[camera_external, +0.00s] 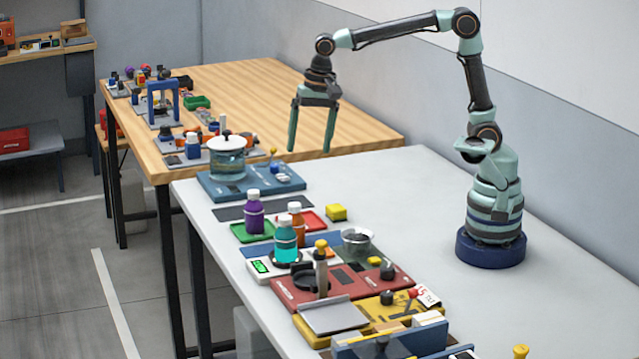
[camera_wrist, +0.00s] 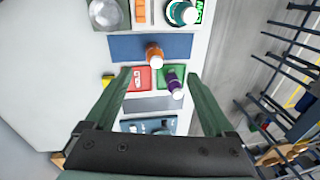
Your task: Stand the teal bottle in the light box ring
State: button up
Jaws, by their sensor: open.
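The teal bottle (camera_external: 286,241) stands upright with a white cap at the white scale with a green display (camera_external: 261,267). It also shows from above at the top edge of the wrist view (camera_wrist: 181,13). I cannot tell for sure which fixture is the light box; a dark ring (camera_external: 303,283) sits on the dark red base (camera_external: 347,287) in front of the bottle, partly hidden by a grey post. My gripper (camera_external: 313,150) is open and empty, high above the tables, well behind and away from the teal bottle; in the wrist view its fingers (camera_wrist: 158,73) are spread apart.
A glass bowl (camera_external: 357,241) and a yellow block (camera_external: 336,212) stand nearby. A lidded glass pot (camera_external: 227,158) stands farther back.

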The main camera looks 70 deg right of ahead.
jog(key=s+d+n+t, duration=0.4)
jog(key=s+d+n, duration=0.6)
jog(key=d, duration=0.5)
jog(key=shift+s+d+h, duration=0.15)
jog(key=shift+s+h, duration=0.15)
jog(key=shift+s, duration=0.35)
